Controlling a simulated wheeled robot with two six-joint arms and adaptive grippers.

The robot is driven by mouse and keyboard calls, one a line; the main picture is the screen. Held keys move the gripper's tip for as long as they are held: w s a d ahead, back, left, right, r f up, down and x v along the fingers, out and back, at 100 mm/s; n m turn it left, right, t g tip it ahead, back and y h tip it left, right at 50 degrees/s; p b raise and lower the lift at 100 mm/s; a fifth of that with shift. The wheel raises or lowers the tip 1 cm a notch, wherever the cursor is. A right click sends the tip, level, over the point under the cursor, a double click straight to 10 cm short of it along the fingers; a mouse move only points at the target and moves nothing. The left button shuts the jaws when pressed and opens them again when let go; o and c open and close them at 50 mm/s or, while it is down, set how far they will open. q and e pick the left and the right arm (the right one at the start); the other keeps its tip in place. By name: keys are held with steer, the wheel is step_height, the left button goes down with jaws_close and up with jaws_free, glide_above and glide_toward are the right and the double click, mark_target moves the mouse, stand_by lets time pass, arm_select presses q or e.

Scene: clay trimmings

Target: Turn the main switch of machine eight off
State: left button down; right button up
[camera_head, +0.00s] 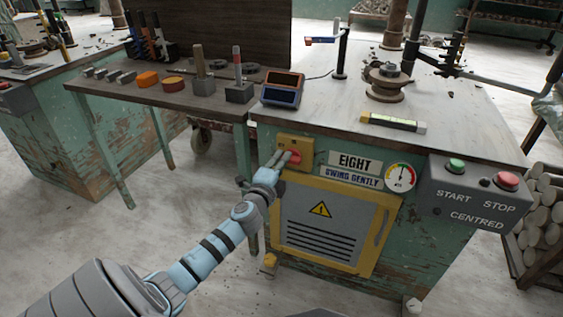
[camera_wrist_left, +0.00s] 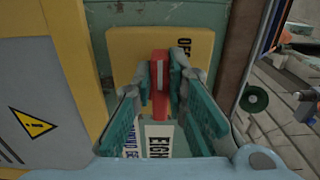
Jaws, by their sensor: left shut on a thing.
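Machine eight is a green bench with the label EIGHT (camera_head: 353,163) on its front. Its main switch is a red handle (camera_head: 295,157) on a yellow plate (camera_head: 305,144), left of the label. My left gripper (camera_head: 282,159) is shut on the red handle. In the left wrist view the red handle (camera_wrist_left: 159,70) stands between the two fingertips (camera_wrist_left: 170,82), upright in the picture. Part of the word OFF (camera_wrist_left: 183,46) shows on the plate beside it. The fingers hide some of the plate. My right gripper is not in view.
A yellow-framed door (camera_head: 335,228) with a warning triangle is below the switch. A gauge (camera_head: 400,177) and a grey box with green and red buttons (camera_head: 470,190) are to the right. A side table (camera_head: 190,95) with blocks and tools stands left. Open floor lies in front.

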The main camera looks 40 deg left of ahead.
arm_select(q)
steer(key=shift+f, duration=0.1)
steer(key=c, duration=1.6)
jaws_free()
steer(key=v, duration=1.2)
